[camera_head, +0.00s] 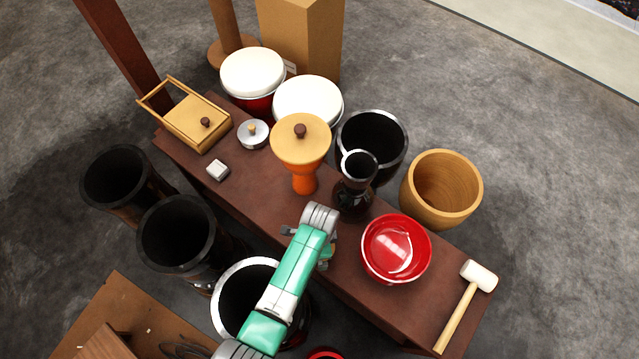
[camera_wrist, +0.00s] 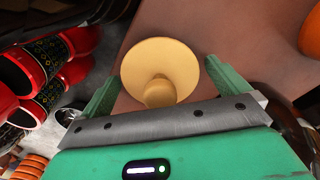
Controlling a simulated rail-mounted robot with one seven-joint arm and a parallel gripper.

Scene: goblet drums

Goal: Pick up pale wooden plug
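The pale wooden plug (camera_wrist: 160,62) is a round, pale yellow piece with a knob on top. In the wrist view it stands on the brown bench top (camera_wrist: 195,25), between the two green fingers of my gripper (camera_wrist: 163,72). The fingers are spread apart, with a gap on each side of the plug, so my gripper is open and holds nothing. In the head view my gripper (camera_head: 322,248) is low over the front edge of the bench, and my arm hides most of the plug there.
An orange goblet drum with a tan lid (camera_head: 300,145) stands behind my gripper. A black goblet drum (camera_head: 355,185) and a red bowl (camera_head: 397,248) are to its right. A mallet (camera_head: 466,305) lies at the right end.

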